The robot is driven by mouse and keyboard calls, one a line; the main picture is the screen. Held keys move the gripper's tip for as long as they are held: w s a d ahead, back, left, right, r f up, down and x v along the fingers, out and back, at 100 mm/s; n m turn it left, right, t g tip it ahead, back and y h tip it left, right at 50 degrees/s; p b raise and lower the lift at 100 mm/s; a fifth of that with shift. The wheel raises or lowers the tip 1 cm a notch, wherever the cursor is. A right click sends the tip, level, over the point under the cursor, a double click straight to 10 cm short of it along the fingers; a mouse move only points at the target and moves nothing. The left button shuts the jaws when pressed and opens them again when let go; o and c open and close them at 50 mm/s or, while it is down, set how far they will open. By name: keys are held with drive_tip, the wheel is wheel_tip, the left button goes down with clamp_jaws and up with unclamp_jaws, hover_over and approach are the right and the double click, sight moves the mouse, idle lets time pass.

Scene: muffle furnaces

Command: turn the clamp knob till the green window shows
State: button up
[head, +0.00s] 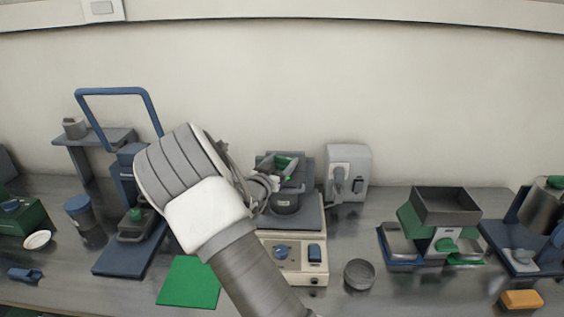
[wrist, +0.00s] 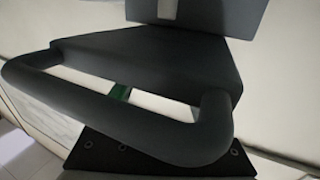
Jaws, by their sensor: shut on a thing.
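My gripper (head: 268,184) reaches in from the lower left to the dark clamp assembly (head: 300,165) on the middle device. It is shut on what I take to be the clamp knob, though the jaws and the knob are mostly hidden. A green patch (head: 283,162) shows at the clamp's top. A dark pot-like part (head: 285,203) sits below it. In the wrist view a thick dark looped bar (wrist: 120,115) fills the picture close up, with a small green piece (wrist: 120,92) behind it. I cannot tell if either green is the window.
The device's cream base (head: 300,262) has a blue knob and a blue switch. A grey box with a handle (head: 349,170) stands close to the right. A round tin (head: 359,274) is in front. A blue-framed press (head: 130,260) and a green mat (head: 188,283) lie left.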

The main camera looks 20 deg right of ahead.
drive_tip(key=o, duration=1.3)
drive_tip(key=v, duration=1.7)
drive_tip(key=shift+a+b, duration=0.2)
drive_tip(key=shift+b, duration=0.15)
drive_tip(key=shift+s+r, duration=0.15)
